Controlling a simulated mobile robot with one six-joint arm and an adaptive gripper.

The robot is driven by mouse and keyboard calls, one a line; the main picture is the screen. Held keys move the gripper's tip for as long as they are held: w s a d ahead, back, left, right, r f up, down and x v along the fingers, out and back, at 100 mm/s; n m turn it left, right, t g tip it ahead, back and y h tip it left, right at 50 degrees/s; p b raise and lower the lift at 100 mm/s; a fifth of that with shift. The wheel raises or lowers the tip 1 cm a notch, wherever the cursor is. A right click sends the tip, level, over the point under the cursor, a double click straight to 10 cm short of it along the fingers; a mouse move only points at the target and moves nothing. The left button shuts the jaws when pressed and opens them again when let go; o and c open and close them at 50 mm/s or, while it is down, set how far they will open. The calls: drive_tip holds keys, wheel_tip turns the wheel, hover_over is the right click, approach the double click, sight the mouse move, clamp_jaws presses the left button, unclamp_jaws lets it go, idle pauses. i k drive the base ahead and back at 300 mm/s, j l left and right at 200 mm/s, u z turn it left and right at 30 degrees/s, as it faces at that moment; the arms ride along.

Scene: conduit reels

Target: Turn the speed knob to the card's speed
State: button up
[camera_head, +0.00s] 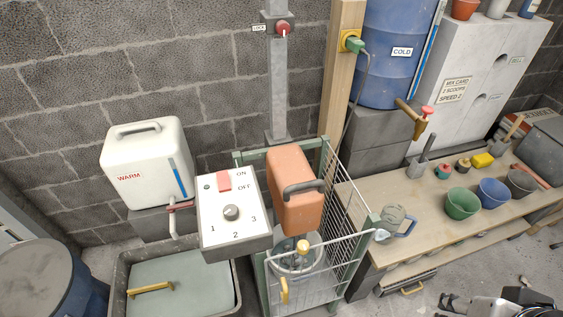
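The speed knob (231,212) is a small grey round knob on a white sloped control panel (212,235). The numbers 1, 2 and 3 are printed below it; its pointer is too small to read for sure. A red switch (224,180) sits above the knob beside the ON and OFF labels. The mix card (454,90) on the white cabinet reads 2 scoops, speed 2. My gripper (449,302) shows only partly at the bottom right edge, far from the knob and apart from the panel. Whether its fingers are open is unclear.
An orange mixer head (293,192) stands right of the panel, over a bucket inside a wire guard (345,245). A wooden bench (420,238) with several pots is at right. A white WARM container (147,162) stands behind left, a grey tub (232,296) in front.

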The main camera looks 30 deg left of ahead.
sight(230, 212)
drive_tip(key=u, duration=1.85)
drive_tip(key=i+j+u, duration=0.1)
drive_tip(key=i, duration=0.2)
drive_tip(key=i+j+u, duration=0.1)
drive_tip(key=i+j, duration=0.15)
